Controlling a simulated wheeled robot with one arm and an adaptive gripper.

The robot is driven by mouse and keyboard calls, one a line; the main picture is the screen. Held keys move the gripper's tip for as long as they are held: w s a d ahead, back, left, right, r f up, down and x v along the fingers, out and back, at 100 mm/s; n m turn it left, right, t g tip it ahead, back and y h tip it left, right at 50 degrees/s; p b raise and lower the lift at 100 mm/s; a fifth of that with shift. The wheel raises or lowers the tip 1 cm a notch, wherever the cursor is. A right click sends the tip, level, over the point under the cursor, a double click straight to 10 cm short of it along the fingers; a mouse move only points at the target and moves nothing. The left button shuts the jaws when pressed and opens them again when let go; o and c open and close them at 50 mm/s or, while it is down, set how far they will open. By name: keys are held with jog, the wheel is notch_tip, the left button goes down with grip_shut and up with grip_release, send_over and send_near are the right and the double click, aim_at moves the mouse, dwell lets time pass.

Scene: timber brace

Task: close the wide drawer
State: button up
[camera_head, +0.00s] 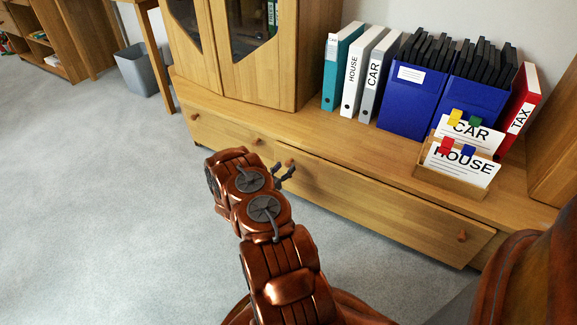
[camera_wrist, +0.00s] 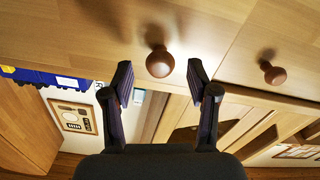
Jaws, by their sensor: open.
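The wide drawer (camera_head: 375,205) is the right-hand front of the low wooden cabinet, with a round knob near each end. Its front stands a little out from the cabinet, seen at its top and right edges. Its right knob (camera_head: 462,236) is clear. My gripper (camera_head: 286,175) is open and empty, close to the drawer's left knob (camera_head: 289,162). In the wrist view, which looks upside down, that left knob (camera_wrist: 160,62) appears between and just beyond my two fingertips (camera_wrist: 160,72). I cannot tell whether they touch the drawer front.
A second drawer (camera_head: 222,133) is to the left; its nearer knob (camera_wrist: 273,73) shows in the wrist view. Binders (camera_head: 352,70), blue file boxes (camera_head: 410,100) and a card holder (camera_head: 450,183) stand on the cabinet top. Carpet (camera_head: 110,200) is clear at left; a grey bin (camera_head: 142,70) stands farther back.

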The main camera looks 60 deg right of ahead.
aim_at(287, 165)
jog(key=shift+w+d+b, duration=0.1)
jog(key=shift+d+b, duration=0.3)
jog(key=shift+d, duration=1.3)
grip_shut()
